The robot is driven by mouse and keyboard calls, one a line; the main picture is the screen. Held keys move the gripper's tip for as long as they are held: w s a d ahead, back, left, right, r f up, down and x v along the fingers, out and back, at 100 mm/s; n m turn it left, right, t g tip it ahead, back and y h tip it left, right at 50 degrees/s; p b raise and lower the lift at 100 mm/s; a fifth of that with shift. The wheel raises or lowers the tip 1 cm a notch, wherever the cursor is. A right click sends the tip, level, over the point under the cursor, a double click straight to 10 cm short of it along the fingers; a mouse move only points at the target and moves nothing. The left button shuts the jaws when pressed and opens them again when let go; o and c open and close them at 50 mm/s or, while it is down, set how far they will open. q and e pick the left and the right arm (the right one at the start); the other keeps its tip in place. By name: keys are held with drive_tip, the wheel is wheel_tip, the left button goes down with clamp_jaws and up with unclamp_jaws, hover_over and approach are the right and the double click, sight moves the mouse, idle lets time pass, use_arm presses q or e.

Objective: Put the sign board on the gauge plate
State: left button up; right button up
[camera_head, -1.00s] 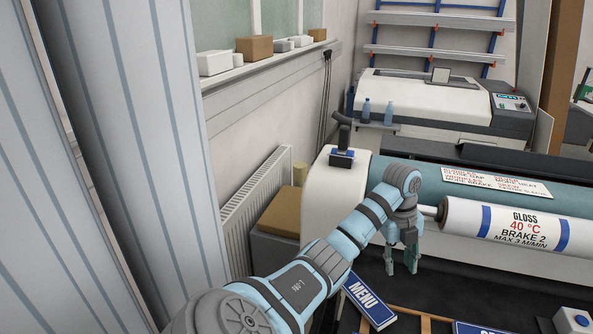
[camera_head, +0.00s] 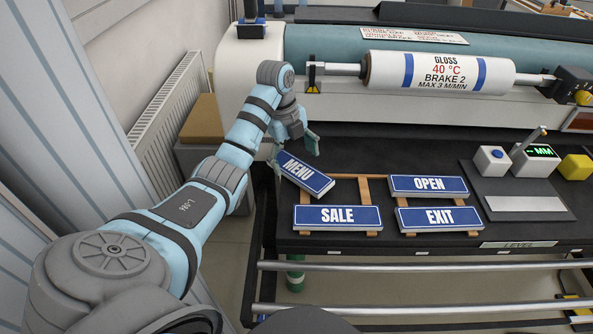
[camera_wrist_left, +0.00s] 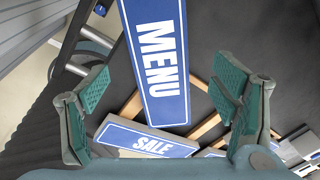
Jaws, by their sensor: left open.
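Several blue sign boards with white edges lie on the dark table. SALE (camera_head: 337,217), OPEN (camera_head: 429,185) and EXIT (camera_head: 440,218) lie flat on the slats. My left gripper (camera_head: 294,153) is open and empty at the upper-left end of MENU, fingers pointing down. In the wrist view, MENU (camera_wrist_left: 158,60) shows between the spread fingers of my left gripper (camera_wrist_left: 163,92); contact cannot be told. The gauge plate (camera_head: 545,208), a dark plate with a light patch, is at the right. My right gripper is out of view.
At the gauge plate's back stand a blue-button box (camera_head: 492,160) and a display reading MM (camera_head: 538,155), with a yellow block (camera_head: 575,167) beside them. A white GLOSS roller (camera_head: 437,73) spans behind the table. Metal rails (camera_head: 420,265) run along the front. Bare table lies between EXIT and the plate.

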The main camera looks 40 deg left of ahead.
sight(298, 169)
use_arm(q)
drive_tip(key=f, duration=0.3)
drive_tip(key=shift+w+d+f, duration=0.15)
drive_tip(key=shift+w+d, duration=0.05)
drive_tip(key=shift+d, duration=0.1)
drive_tip(key=c, duration=1.5)
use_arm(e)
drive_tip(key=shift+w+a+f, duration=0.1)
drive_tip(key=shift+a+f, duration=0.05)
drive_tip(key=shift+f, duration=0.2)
use_arm(q)
drive_tip(key=shift+c, duration=0.2)
